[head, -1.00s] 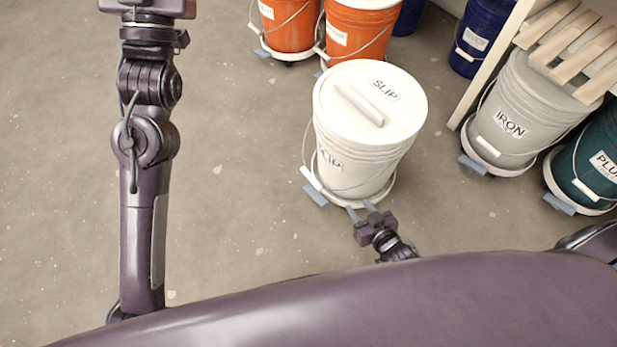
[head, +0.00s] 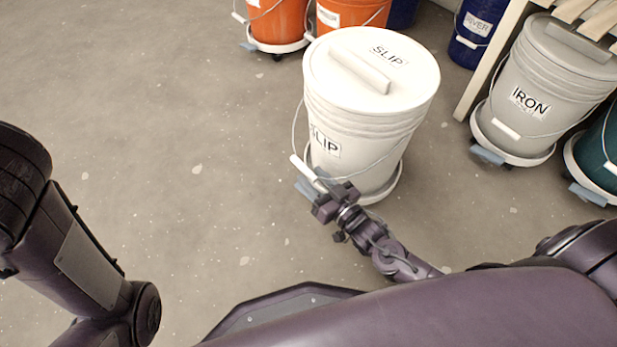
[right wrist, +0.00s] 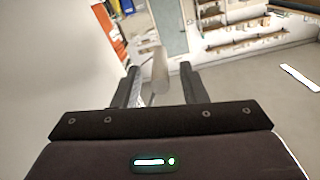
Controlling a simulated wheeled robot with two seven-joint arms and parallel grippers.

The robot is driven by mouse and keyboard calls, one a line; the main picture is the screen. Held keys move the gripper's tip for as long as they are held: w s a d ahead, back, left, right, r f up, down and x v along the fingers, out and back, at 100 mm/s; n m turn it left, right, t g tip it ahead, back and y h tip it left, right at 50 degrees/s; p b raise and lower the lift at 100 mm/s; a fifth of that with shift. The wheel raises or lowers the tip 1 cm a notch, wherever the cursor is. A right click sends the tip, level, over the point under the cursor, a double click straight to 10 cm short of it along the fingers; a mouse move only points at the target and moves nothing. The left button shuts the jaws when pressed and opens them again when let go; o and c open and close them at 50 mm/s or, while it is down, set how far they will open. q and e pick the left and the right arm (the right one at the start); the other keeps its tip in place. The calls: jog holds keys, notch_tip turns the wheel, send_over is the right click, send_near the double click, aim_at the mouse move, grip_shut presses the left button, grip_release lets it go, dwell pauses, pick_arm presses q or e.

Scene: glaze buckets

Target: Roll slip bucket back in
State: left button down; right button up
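The white slip bucket (head: 365,130), with a lid and SLIP labels, stands upright on a round wheeled dolly (head: 385,193) on the floor. Its wire handle hangs down the near side, with a white grip tube (head: 304,170) at the front left. My right gripper (head: 318,185) is low at the bucket's near left side, close to this tube. In the right wrist view, its two fingers (right wrist: 160,85) are apart, with the pale grip tube (right wrist: 160,68) between them and a gap to the right finger. My left gripper is out of view; only my left arm shows.
Two orange buckets (head: 278,25) and a blue one (head: 478,30) stand behind. The grey IRON bucket (head: 535,95) and a teal bucket (head: 603,150) stand to the right, by a wooden rack post (head: 490,62). The floor left of the slip bucket is clear.

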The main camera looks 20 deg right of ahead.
jog(key=shift+b+x, duration=0.35)
jog(key=shift+x, duration=0.75)
jog(key=shift+c, duration=0.2)
grip_shut()
